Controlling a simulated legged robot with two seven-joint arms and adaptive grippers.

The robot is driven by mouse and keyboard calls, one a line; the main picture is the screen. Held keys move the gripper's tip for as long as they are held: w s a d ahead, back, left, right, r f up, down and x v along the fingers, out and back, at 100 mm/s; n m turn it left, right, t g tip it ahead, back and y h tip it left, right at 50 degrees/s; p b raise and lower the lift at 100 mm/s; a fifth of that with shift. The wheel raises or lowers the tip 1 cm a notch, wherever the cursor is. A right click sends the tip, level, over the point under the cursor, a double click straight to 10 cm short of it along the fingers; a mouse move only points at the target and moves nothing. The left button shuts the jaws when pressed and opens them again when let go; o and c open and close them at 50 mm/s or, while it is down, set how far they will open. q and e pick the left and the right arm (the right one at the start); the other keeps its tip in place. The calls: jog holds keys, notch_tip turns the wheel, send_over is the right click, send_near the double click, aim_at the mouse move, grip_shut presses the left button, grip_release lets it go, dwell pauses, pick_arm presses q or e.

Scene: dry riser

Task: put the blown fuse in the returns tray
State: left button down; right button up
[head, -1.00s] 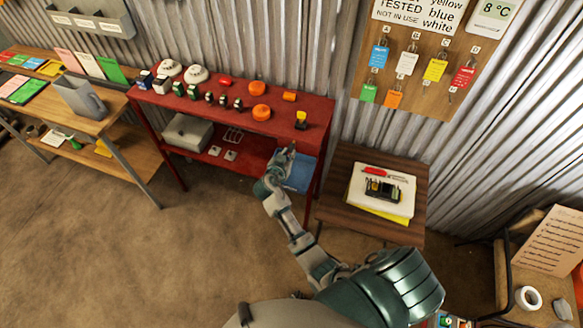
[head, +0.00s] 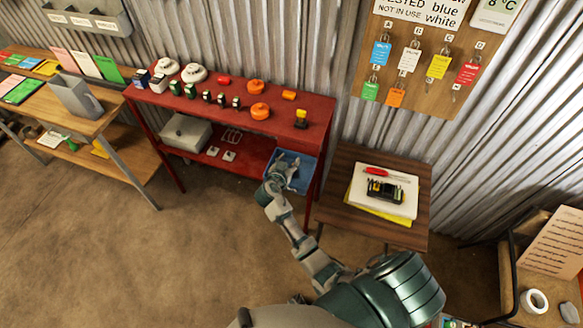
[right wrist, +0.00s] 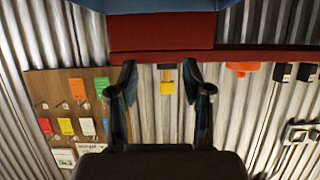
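The blue tray (head: 302,180) sits at the right end of the red bench's lower shelf. Its near wall also shows at the top of the right wrist view (right wrist: 160,5). My right gripper (head: 287,160) is over the tray's left part, with its fingers spread. In the right wrist view the right gripper (right wrist: 160,82) is open, with nothing held between its fingers. I cannot make out the blown fuse; the tray's inside is partly hidden by the gripper. My left gripper is not in view.
The red bench top (head: 225,100) above the tray carries orange knobs, detectors and a yellow-topped switch (head: 300,118). A small wooden table (head: 345,160) to the right holds a black fuse block (head: 384,191) and a red screwdriver (head: 377,171). The floor in front is clear.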

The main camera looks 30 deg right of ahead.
jog(key=v, duration=1.3)
jog(key=s+a+f+n+g+y, duration=0.1)
jog(key=s+a+f+n+y, duration=0.15)
jog(key=f, duration=0.85)
jog(key=s+a+f+n+y, duration=0.1)
jog(key=s+f+n+y, duration=0.2)
jog(key=f, duration=0.8)
jog(key=s+a+f+n+g+y, duration=0.15)
jog(key=f+n, duration=0.25)
jog(key=f, duration=0.7)
jog(key=s+f+n+g+y, duration=0.3)
jog(key=s+f, duration=1.1)
jog(key=s, duration=0.3)
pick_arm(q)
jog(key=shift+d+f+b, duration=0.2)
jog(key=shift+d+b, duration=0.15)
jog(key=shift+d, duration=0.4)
pick_arm(e)
jog(key=s+d+f, duration=0.2)
jog(key=s, duration=0.5)
jog(key=s+d+f+g, duration=0.1)
jog(key=s+d+f, duration=0.1)
jog(key=s, duration=0.5)
jog(key=s+d+f+g, duration=0.1)
jog(key=s+d+f, duration=0.1)
jog(key=s, duration=0.5)
jog(key=shift+s+d+f, duration=0.2)
jog(key=shift+d+f, duration=0.15)
jog(key=shift+f, duration=0.4)
